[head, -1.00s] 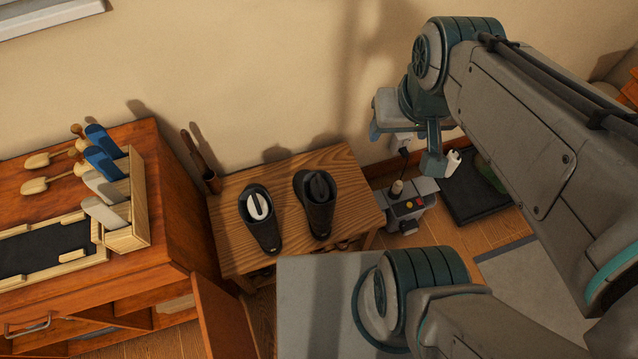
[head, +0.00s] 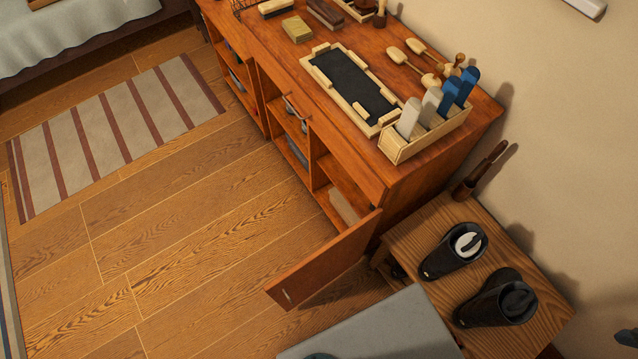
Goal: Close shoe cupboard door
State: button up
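The shoe cupboard (head: 425,170) is a reddish-brown wooden cabinet running from the top middle to the right of the head view. Its door (head: 325,262) at the near right end stands wide open, swung out over the floor, with a small metal handle near its free lower corner. The compartment behind the door shows a pale item (head: 343,206) inside.
A wooden bench (head: 545,318) with two dark shoe-shaped objects (head: 455,250) stands right of the cupboard, close to the door side. A wooden tray, brushes and shoe trees lie on the cupboard top. The floor (head: 190,250) left of the door is clear up to a striped rug (head: 115,130).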

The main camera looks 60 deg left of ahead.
aim_at(304, 278)
jog(key=u, duration=0.75)
jog(key=k, duration=1.3)
jog(key=u, duration=1.3)
